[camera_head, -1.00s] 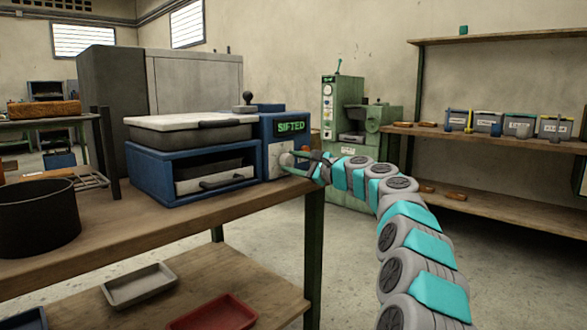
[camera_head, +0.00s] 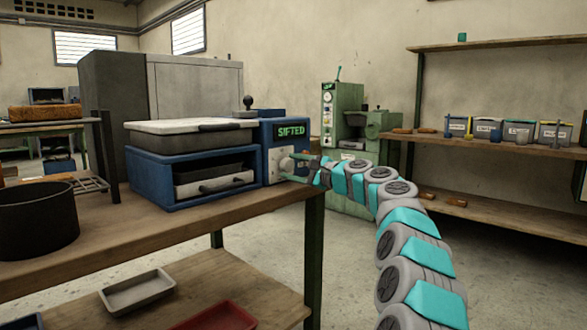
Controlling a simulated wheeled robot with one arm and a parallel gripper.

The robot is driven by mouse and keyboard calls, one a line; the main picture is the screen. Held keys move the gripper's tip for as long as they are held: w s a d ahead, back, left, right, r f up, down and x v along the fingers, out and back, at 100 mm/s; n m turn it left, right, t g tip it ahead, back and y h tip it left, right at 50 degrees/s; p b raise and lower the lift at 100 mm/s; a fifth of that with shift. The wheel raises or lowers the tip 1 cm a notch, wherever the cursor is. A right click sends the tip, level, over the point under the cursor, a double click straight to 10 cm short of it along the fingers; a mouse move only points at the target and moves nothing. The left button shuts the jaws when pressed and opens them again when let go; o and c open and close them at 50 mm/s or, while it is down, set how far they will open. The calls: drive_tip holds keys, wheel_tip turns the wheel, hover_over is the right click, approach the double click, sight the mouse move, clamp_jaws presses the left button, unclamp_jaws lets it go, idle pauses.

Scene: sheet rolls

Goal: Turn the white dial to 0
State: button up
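The blue sifting machine (camera_head: 190,187) stands on the wooden bench, with a green "SIFTED" display (camera_head: 291,131) at its upper right. Below the display is a pale front panel with the white dial (camera_head: 286,163). My gripper (camera_head: 297,166) is at the dial, reaching in from the right. Its fingers look to be around or against the dial, but they are small and partly hidden by the wrist. I cannot tell whether they are closed on it. The dial's marks and setting are too small to read.
A dark pot (camera_head: 38,222) and a wire rack (camera_head: 88,183) are on the left of the bench (camera_head: 150,219). Trays lie on the lower shelf (camera_head: 80,310). A green machine (camera_head: 343,115) and wall shelves (camera_head: 500,209) stand behind my arm. The floor to the right is open.

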drive_tip(key=shift+o, duration=1.3)
drive_tip(key=v, duration=0.7)
drive_tip(key=shift+s+d, duration=0.25)
drive_tip(key=shift+d, duration=0.1)
